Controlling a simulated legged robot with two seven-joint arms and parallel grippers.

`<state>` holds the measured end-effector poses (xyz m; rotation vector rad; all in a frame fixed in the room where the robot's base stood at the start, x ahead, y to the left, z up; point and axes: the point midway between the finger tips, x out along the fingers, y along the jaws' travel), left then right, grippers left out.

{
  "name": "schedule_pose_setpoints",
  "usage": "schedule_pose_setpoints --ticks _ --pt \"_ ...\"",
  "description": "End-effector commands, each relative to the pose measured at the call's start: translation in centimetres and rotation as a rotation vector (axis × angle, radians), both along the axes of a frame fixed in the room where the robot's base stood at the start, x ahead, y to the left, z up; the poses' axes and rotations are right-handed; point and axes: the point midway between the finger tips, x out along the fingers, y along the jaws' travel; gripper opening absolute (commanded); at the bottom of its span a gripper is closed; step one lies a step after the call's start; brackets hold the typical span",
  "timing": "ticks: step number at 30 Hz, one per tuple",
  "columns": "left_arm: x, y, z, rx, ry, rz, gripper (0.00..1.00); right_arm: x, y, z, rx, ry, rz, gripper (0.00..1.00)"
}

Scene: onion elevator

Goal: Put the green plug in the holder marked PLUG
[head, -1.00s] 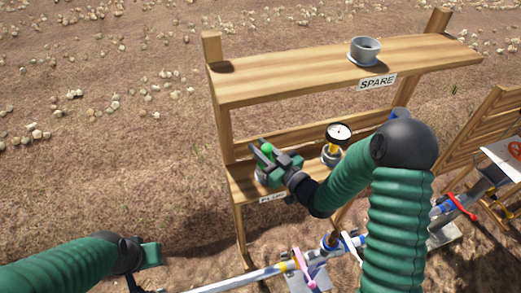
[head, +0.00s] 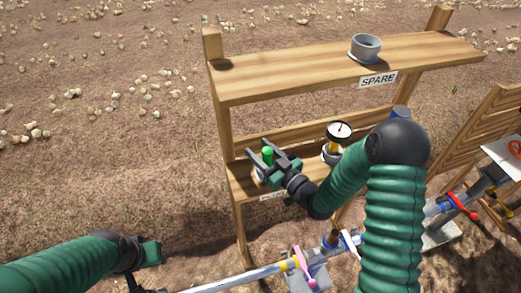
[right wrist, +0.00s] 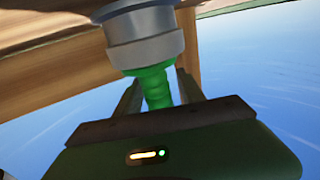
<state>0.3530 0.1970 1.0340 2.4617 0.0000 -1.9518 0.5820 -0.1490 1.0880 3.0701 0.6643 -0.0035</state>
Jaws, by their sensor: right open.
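The green plug (head: 267,154) stands upright in the grey holder (head: 260,176) at the left end of the lower shelf. The PLUG label (head: 272,197) below it is partly hidden by my right arm. My right gripper (head: 261,154) is open, with its fingers spread on either side of the plug. The right wrist view shows the plug (right wrist: 154,88) between the two fingers, its end seated in the grey holder (right wrist: 145,42). My left gripper (head: 150,254) is at lower left, away from the rack; its jaws are unclear.
A gauge (head: 338,133) stands on the lower shelf to the right of the plug. The upper shelf (head: 300,75) bears an empty grey SPARE holder (head: 365,46). A pipe with coloured valve handles (head: 302,262) runs in front of the rack.

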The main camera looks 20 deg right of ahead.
Motion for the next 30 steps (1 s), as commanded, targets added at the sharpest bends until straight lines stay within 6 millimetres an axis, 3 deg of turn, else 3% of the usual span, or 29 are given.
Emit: schedule_pose_setpoints --ticks 3,5,14,15,16,19,30 --pt "0.0 0.0 1.1 0.000 0.000 0.000 0.36 0.0 0.0 1.1 0.000 0.000 0.000 0.46" --pt "0.0 0.0 0.0 0.000 -0.001 0.000 0.36 -1.0 -0.6 0.3 -0.001 0.000 -0.002 0.46" --pt "0.0 0.0 -2.3 0.000 0.000 0.000 0.36 -8.6 -4.0 0.2 0.000 0.001 -0.005 0.46" --pt "-0.1 0.0 -1.1 0.000 0.002 0.000 0.36 -9.3 -4.3 0.9 0.002 0.005 -0.004 0.46" --pt "-0.1 0.0 0.1 0.000 0.002 0.000 0.36 -9.5 -4.4 1.4 0.004 0.006 -0.003 0.46" --pt "0.0 0.0 1.4 0.000 -0.001 0.000 0.36 -10.3 -4.8 1.1 0.003 0.006 -0.002 0.46" --pt "0.0 0.0 1.6 0.000 0.000 0.000 0.36 -10.9 -5.0 0.5 0.000 0.000 0.000 0.46"
